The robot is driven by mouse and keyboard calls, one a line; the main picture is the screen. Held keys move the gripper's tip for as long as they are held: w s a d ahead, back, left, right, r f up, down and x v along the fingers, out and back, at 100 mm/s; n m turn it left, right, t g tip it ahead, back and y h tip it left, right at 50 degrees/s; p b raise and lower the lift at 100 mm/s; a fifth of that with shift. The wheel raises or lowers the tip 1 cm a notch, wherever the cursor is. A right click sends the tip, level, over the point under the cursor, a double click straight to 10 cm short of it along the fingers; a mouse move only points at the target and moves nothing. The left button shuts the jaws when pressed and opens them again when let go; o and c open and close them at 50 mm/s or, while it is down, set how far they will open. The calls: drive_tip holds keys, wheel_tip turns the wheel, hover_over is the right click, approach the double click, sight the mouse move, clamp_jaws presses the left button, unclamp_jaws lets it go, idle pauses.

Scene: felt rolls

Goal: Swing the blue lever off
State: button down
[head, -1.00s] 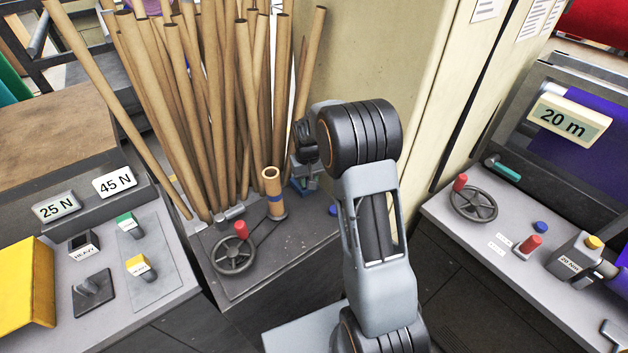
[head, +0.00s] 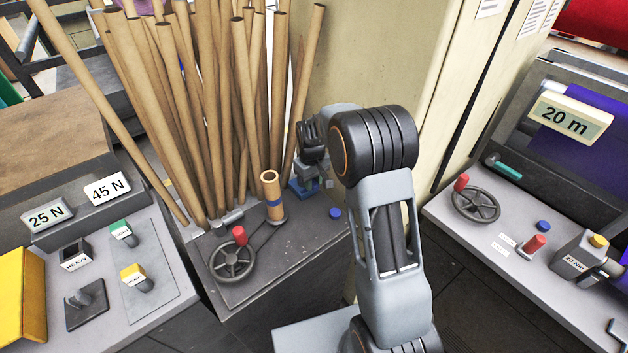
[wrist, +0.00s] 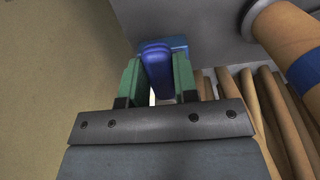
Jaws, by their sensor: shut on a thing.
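The blue lever (wrist: 157,62) stands between the two green fingers of my gripper (wrist: 158,82) in the wrist view. The fingers are closed on its sides. A lighter blue part (wrist: 178,45) shows just behind the lever. In the head view, my gripper (head: 308,172) is at the back right of the grey bench, beside the cream cabinet. A blue part (head: 301,188) shows below it there. The rest of the lever and most of the fingers are hidden by my wrist in that view.
A short cardboard tube (head: 271,187) with a blue band stands left of my gripper, with tall tubes (head: 210,110) behind it. A handwheel (head: 232,262) with a red knob is at the bench front. The cream cabinet (head: 385,60) rises close on the right.

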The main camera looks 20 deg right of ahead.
drive_tip(key=c, duration=0.9)
unclamp_jaws()
wheel_tip(320, 180, up, 14)
drive_tip(key=shift+f+b, duration=0.1)
drive_tip(key=shift+b, duration=0.55)
drive_tip(key=shift+s+a+r+m+t, duration=0.1)
drive_tip(key=shift+s+m+t, duration=0.6)
drive_tip(key=shift+s, duration=3.2)
drive_tip(key=shift+s+r+m+t, duration=0.1)
drive_tip(key=shift+s+m+t, duration=0.55)
drive_tip(key=shift+s, duration=3.2)
drive_tip(key=shift+s+a+m+t, duration=0.1)
drive_tip(key=shift+s+m+t, duration=0.55)
drive_tip(key=shift+s, duration=3.25)
